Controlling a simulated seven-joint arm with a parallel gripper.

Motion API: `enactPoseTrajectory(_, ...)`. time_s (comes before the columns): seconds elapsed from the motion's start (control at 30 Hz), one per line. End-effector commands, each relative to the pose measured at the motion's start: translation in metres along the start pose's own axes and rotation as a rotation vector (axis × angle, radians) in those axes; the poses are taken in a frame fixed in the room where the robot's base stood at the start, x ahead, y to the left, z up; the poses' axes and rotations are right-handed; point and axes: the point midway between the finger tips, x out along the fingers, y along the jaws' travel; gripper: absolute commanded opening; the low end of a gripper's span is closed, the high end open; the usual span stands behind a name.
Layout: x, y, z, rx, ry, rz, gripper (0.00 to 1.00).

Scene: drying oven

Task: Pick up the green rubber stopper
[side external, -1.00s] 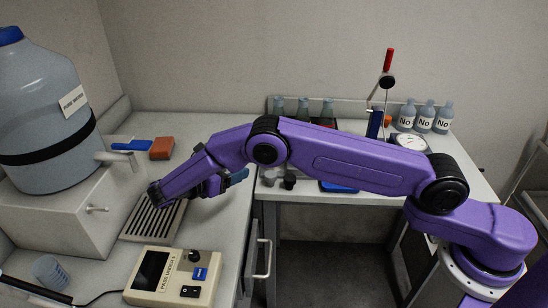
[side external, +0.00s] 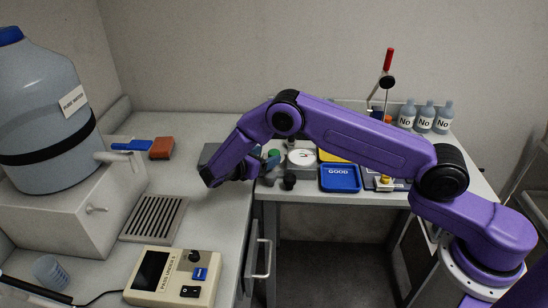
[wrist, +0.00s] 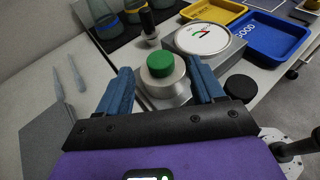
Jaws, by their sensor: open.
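The green rubber stopper (wrist: 160,64) is a short round plug sitting on top of a silver-grey cylinder (wrist: 166,86) in the wrist view. In the side view the green stopper (side external: 273,153) is small and partly hidden close to my gripper (side external: 262,166). In the wrist view my gripper (wrist: 159,74) is open and empty. Its two blue fingers appear on either side of the stopper and cylinder. I cannot tell how far above or in front of the stopper the fingertips are.
A round white dial device (wrist: 203,40) stands just right of the stopper. A black stopper (wrist: 240,88) lies near the right finger. A blue GOOD tray (wrist: 272,38) and a yellow tray (wrist: 214,12) are beyond. Flasks (wrist: 104,22) and a black-topped item (wrist: 147,20) stand behind.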

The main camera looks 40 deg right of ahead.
Motion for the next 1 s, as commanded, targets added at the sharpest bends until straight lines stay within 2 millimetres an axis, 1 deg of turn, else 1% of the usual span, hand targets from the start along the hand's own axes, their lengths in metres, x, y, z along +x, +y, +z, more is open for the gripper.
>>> enactPoseTrajectory(0.03, 0.009, -0.001, 0.0, -0.001, -0.001, -0.002, 0.67)
enactPoseTrajectory(0.1, 0.017, 0.0, 0.0, 0.0, 0.0, 0.0, 0.67)
enactPoseTrajectory(0.2, 0.025, 0.0, 0.0, -0.001, 0.0, 0.001, 0.67)
enactPoseTrajectory(0.47, 0.028, 0.0, 0.0, 0.0, -0.001, 0.002, 0.67)
enactPoseTrajectory(0.5, 0.028, 0.0, 0.0, 0.0, -0.001, 0.002, 0.64)
enactPoseTrajectory(0.57, 0.028, 0.0, 0.0, 0.0, 0.0, 0.001, 0.45)
enactPoseTrajectory(0.6, 0.028, 0.0, 0.0, 0.0, 0.0, 0.001, 0.32)
enactPoseTrajectory(0.67, 0.028, 0.0, 0.0, 0.0, 0.0, 0.001, 0.12)
enactPoseTrajectory(0.7, 0.028, 0.0, 0.0, 0.0, 0.0, 0.001, 0.08)
enactPoseTrajectory(0.73, 0.028, 0.0, 0.0, 0.0, 0.0, 0.001, 0.08)
enactPoseTrajectory(0.77, 0.028, 0.0, 0.0, 0.0, 0.0, 0.001, 0.03)
enactPoseTrajectory(1.0, 0.028, 0.0, 0.001, 0.0, 0.0, 0.001, 0.03)
